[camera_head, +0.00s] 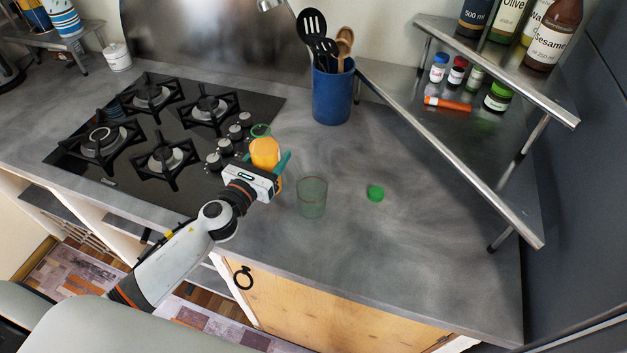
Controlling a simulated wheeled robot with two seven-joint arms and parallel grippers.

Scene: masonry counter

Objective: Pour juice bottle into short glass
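The juice bottle (265,152) holds orange juice and has an open mouth with a green ring at the top. It is roughly upright at the right edge of the stove. My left gripper (268,159) has its teal fingers on both sides of the bottle and looks shut on it. The gripper hides the lower part of the bottle, so I cannot tell whether it touches the counter. The short glass (312,197), clear greenish and upright, stands on the counter to the right of the gripper and looks empty. My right gripper is out of view.
A green cap (375,193) lies on the counter right of the glass. A gas stove (190,150) is at left. A blue utensil holder (332,92) stands behind. A metal two-tier shelf (470,150) with jars and bottles is at right. The front right counter is clear.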

